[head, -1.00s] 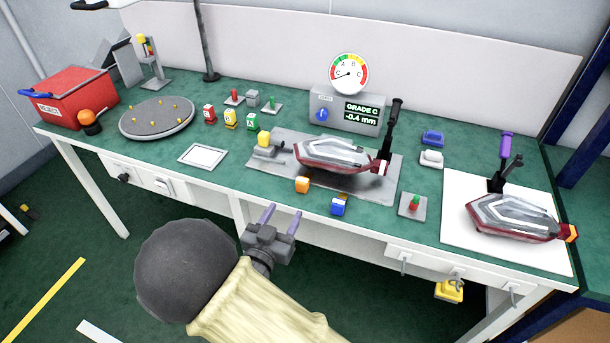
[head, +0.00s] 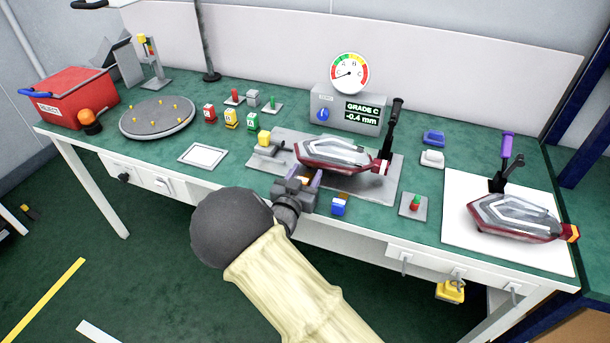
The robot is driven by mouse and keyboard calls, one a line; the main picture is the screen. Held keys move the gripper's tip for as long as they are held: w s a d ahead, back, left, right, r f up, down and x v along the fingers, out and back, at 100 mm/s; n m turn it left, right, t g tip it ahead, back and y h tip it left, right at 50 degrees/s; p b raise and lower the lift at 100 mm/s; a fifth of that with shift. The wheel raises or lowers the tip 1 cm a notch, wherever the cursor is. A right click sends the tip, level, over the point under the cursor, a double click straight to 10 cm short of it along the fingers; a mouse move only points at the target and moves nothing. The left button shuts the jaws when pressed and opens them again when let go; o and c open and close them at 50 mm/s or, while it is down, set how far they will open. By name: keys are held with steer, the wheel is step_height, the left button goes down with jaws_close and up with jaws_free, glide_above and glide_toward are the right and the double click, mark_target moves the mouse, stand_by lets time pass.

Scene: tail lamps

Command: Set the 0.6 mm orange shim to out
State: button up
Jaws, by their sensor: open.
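The orange shim block (head: 304,181) sits at the front edge of the grey fixture plate (head: 388,190), mostly hidden by my gripper. My gripper (head: 305,177) is open, its two purple fingers at either side of the orange block; I cannot tell whether they touch it. A blue shim block (head: 338,207) stands just right of my gripper. A red and clear tail lamp (head: 335,153) lies on the fixture plate behind, by a black upright clamp lever (head: 391,125). The display (head: 362,113) reads "GRADE C -0.4 mm" under a round dial (head: 349,73).
A yellow-topped clamp (head: 265,141) stands left of the lamp, and a red-green button box (head: 413,204) right of the blue block. A second lamp (head: 513,217) lies on a white mat at right. A red reject bin (head: 70,97) and round turntable (head: 157,118) are at left.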

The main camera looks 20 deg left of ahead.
jaws_close()
steer(key=s, duration=0.4)
steer(key=shift+s+a, duration=0.1)
steer(key=shift+a, duration=0.05)
steer(key=shift+f, duration=0.1)
steer(key=shift+c, duration=1.1)
jaws_free()
steer(key=shift+o, duration=1.1)
steer(key=shift+s, duration=0.15)
